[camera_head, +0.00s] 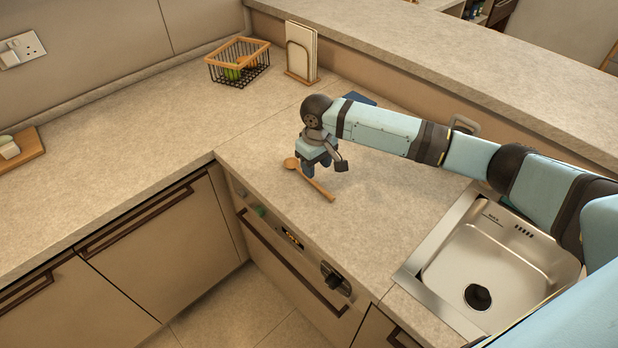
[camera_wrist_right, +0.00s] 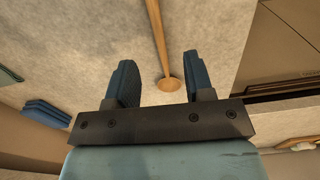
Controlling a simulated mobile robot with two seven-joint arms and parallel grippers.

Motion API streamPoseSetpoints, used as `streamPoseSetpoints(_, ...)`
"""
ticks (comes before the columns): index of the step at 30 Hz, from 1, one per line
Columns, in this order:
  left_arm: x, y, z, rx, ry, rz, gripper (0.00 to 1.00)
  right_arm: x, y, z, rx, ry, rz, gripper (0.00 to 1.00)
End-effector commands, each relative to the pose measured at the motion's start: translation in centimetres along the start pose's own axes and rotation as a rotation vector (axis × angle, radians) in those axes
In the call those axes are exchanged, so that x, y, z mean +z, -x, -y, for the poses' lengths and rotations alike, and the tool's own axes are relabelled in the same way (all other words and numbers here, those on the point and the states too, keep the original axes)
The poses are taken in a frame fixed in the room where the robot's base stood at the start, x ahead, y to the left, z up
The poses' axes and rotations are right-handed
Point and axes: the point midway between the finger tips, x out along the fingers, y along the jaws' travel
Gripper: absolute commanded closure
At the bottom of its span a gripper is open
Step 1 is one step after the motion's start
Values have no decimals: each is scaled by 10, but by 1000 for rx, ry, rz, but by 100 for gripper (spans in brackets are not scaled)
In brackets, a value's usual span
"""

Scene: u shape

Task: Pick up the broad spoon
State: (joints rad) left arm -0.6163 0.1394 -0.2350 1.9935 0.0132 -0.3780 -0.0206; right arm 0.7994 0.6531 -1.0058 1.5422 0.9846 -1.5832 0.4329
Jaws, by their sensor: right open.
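The broad spoon (camera_head: 313,183) is wooden and lies on the counter, its round bowl toward the left and its handle running to the lower right. My right gripper (camera_head: 320,170) is just above and behind the spoon, pointing down. In the right wrist view the open jaws (camera_wrist_right: 160,78) are empty. The spoon (camera_wrist_right: 168,84) shows there with its bowl between the fingertips and its handle running up out of the picture. The gripper appears to be above it, and I see no grip on it. My left gripper is not in view.
A steel sink (camera_head: 470,262) is at the right. A wire basket (camera_head: 238,64) and a wooden holder with boards (camera_head: 300,52) stand at the back. A dark blue object (camera_head: 360,98) lies behind my right arm. The counter around the spoon is clear; its front edge is close.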

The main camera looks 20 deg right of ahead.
Motion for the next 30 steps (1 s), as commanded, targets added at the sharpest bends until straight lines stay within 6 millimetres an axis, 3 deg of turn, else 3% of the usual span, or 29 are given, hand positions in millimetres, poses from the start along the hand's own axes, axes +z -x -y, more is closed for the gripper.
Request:
streamPoseSetpoints(8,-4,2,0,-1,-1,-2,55,0,-22,0,1,0,0,52)
streamPoseSetpoints(16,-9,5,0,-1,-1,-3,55,0,-61,-2,0,0,0,52)
streamPoseSetpoints(25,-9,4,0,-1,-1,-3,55,0,-67,-2,0,1,-2,52)
streamPoseSetpoints(30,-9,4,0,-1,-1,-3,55,0,-67,-2,0,1,-2,89)
